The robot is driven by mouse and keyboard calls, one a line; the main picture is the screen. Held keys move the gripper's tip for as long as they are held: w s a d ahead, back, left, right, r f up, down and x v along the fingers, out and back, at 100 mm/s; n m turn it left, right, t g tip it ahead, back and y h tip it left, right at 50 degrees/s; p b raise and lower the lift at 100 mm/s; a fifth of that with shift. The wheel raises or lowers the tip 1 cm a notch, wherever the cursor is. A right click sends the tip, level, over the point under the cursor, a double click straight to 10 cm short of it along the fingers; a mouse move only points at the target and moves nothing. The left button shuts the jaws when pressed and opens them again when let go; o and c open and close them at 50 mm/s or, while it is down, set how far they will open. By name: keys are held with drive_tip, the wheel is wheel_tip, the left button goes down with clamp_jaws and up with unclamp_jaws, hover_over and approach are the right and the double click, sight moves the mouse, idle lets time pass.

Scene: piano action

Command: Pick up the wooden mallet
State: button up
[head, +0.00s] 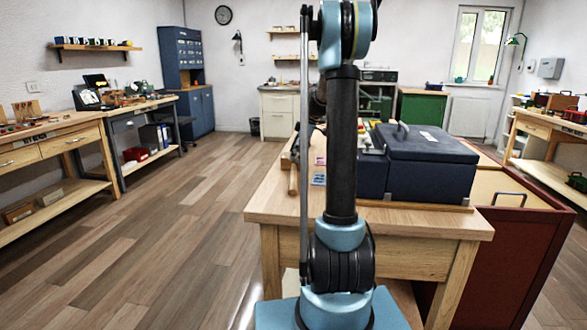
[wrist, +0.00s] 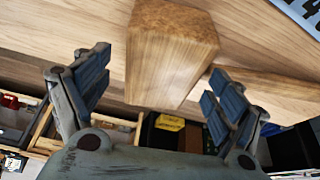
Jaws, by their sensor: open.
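In the wrist view a pale wooden block with a darker brown end, which looks like part of the wooden mallet (wrist: 174,55), fills the upper middle. My gripper (wrist: 157,72) is open, with one dark-padded finger on each side of the block. I cannot tell whether either finger touches it. The rest of the mallet is not clear in this view. In the head view my arm stands in front of the bench and hides my gripper. A slim wooden piece shows at the bench's left edge, partly behind the arm; I cannot tell if it is the mallet.
The wooden bench (head: 420,222) carries a large dark blue case (head: 430,165) to the right of my arm. A dark red cabinet (head: 520,265) stands right of the bench. The wooden floor (head: 170,240) to the left is clear, with workbenches along the left wall.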

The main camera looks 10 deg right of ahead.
drive_tip(key=shift+f, duration=0.1)
idle(0.3)
drive_tip(key=c, duration=1.5)
